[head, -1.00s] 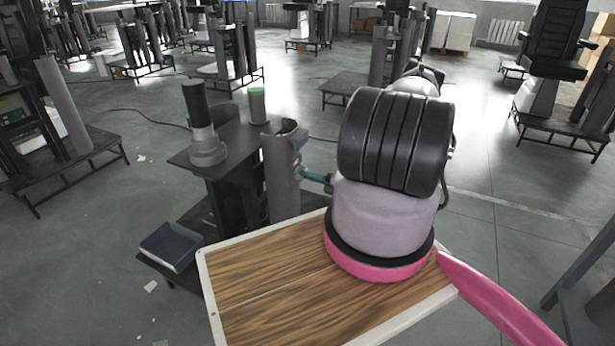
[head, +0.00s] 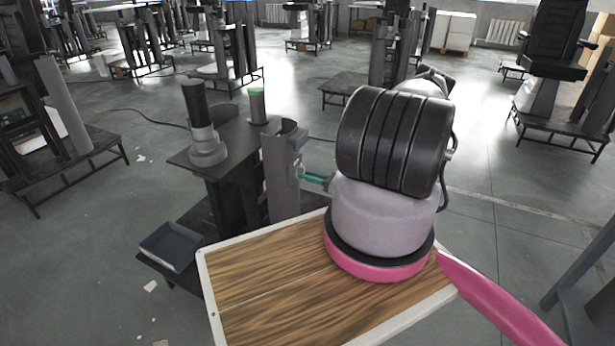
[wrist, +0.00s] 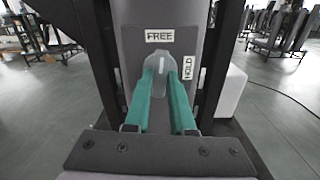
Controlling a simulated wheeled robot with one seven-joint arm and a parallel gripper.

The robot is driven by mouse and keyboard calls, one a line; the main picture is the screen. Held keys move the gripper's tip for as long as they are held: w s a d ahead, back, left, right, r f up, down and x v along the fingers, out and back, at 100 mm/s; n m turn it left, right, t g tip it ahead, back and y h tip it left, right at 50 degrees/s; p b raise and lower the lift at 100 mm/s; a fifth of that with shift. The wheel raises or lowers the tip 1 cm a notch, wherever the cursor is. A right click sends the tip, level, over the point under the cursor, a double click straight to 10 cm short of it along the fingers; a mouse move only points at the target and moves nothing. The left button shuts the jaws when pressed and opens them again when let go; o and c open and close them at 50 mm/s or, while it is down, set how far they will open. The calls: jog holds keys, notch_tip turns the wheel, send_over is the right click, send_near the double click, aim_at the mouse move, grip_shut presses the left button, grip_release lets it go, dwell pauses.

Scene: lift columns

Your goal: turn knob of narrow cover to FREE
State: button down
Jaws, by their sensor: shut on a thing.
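The narrow cover (head: 282,175) is a tall grey curved panel on the lift column, left of my arm in the head view. In the wrist view the cover (wrist: 190,25) carries a FREE label (wrist: 159,35) at the top and a sideways HOLD label (wrist: 188,67) to the right. The grey knob (wrist: 160,63) lies below FREE, its rounded end upward with a small pale mark. The teal fingers of my gripper (wrist: 163,82) are shut on the knob, one on each side. Its lower part is hidden between them. In the head view my gripper (head: 317,179) reaches the cover's right side.
A dark platform (head: 240,140) beside the cover bears a grey stepped cylinder (head: 207,150) and a green-topped cylinder (head: 258,106). A white block (wrist: 232,90) stands right of the column in the wrist view.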

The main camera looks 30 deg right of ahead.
jog(key=shift+n, duration=0.7)
jog(key=c, duration=0.8)
grip_release()
jog(key=shift+o, duration=0.2)
jog(key=v, duration=1.1)
jog(key=shift+w, duration=0.1)
